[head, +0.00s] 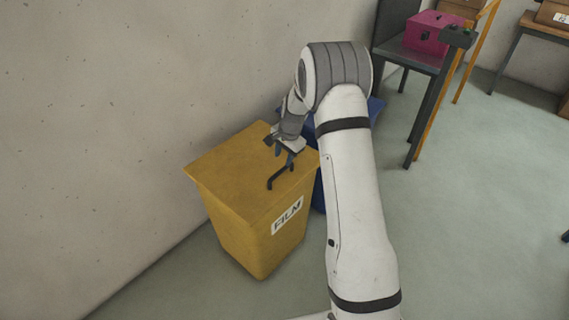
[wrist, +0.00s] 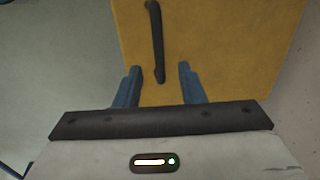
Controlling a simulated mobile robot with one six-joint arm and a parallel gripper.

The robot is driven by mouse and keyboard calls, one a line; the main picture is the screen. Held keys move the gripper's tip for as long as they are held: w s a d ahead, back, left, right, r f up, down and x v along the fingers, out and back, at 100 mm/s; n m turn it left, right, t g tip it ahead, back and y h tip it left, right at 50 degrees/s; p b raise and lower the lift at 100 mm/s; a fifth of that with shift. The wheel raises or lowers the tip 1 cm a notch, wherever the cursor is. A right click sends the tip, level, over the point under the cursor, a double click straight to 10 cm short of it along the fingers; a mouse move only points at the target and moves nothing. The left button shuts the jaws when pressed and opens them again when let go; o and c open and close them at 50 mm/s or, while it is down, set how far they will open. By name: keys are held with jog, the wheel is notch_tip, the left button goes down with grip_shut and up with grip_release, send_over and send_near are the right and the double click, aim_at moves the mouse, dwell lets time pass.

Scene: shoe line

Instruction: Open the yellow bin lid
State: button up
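The yellow bin (head: 240,215) with a "FILM" label stands on the floor by the wall. Its yellow lid (head: 225,165) is closed and has a dark bar handle (head: 280,178) near its front right part. My gripper (head: 279,146) is above the lid, close to the handle. In the wrist view my gripper (wrist: 157,80) is open, its two blue fingers apart. The handle (wrist: 156,42) lies between and ahead of the fingers, with its near end between the fingertips. No contact shows. The lid (wrist: 215,45) fills the space behind it.
A blue bin (head: 318,190) stands right behind the yellow bin, partly hidden by my arm. The wall (head: 120,100) runs close along the left. A table with a magenta box (head: 428,32) is at the back right. Open floor (head: 480,210) lies to the right.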

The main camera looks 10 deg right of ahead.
aim_at(281, 171)
jog(key=f, duration=0.4)
jog(key=w+f, duration=0.1)
jog(key=f, duration=0.2)
jog(key=shift+a, duration=0.2)
jog(key=shift+c, duration=0.2)
grip_shut()
jog(key=shift+a, duration=0.1)
